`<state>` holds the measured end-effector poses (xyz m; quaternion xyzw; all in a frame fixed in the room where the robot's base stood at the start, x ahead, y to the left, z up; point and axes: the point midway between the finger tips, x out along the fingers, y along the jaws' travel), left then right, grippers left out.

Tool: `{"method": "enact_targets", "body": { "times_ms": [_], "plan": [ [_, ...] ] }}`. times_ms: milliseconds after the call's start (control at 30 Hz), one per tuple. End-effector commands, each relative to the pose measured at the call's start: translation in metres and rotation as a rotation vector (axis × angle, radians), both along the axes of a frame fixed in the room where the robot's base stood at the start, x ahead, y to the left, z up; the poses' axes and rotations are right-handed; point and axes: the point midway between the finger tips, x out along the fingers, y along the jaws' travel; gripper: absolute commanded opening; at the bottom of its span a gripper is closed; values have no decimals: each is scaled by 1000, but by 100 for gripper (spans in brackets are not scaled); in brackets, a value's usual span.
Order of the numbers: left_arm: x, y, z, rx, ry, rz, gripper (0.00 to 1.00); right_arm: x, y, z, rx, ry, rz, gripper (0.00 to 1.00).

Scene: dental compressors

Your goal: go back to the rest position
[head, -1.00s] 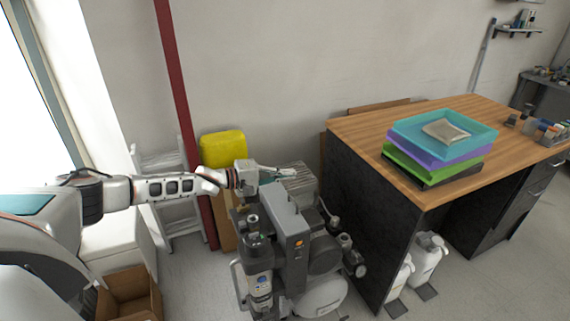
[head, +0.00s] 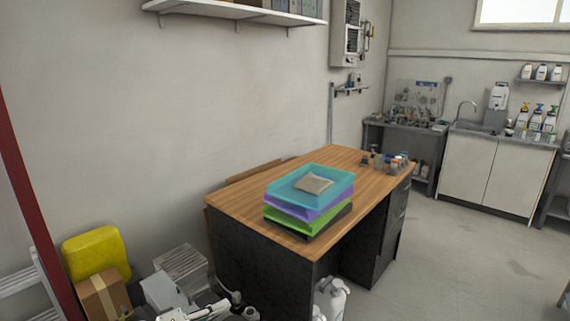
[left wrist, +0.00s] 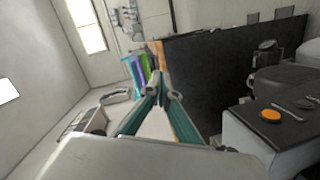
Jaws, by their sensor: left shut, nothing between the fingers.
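My left gripper (left wrist: 163,93) shows in the left wrist view with its teal fingers pointing away, shut and empty. In the head view only a small part of my left gripper (head: 208,311) shows at the bottom edge, beside the compressor. The grey compressor (head: 163,291) is mostly cut off by the bottom of the head view. In the left wrist view the compressor housing (left wrist: 250,138) with an orange knob stands at the right, apart from the fingers. My right gripper is not in view.
A wooden-topped desk (head: 236,205) stands in the middle, with stacked trays (head: 312,185) on it. A white bottle (head: 331,299) stands by the desk. Open floor (head: 450,255) lies to the right.

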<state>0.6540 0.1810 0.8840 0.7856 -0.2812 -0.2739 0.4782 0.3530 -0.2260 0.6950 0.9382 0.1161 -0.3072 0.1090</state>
Motion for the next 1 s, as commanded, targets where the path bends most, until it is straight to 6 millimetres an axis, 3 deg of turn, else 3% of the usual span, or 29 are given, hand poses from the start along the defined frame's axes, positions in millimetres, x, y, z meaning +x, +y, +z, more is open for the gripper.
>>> {"method": "enact_targets", "body": {
  "times_ms": [33, 200, 300, 433, 633, 800, 1000],
  "plan": [
    [-18, -21, -14, 23, -30, -7, 0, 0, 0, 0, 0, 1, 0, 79],
    [-62, -63, -43, 161, -160, 7, 0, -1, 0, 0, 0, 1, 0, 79],
    [-88, -76, -58, 257, -222, 32, 0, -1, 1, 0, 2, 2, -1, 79],
    [-120, -78, -79, 405, -281, 68, 0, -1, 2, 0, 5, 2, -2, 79],
    [-175, -54, -117, 689, -311, 110, 0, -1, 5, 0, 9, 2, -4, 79],
    [-232, -13, -154, 964, -278, 91, 0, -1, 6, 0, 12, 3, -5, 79],
    [-286, 29, -182, 1192, -227, 22, 0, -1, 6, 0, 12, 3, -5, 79]
  ]
}}
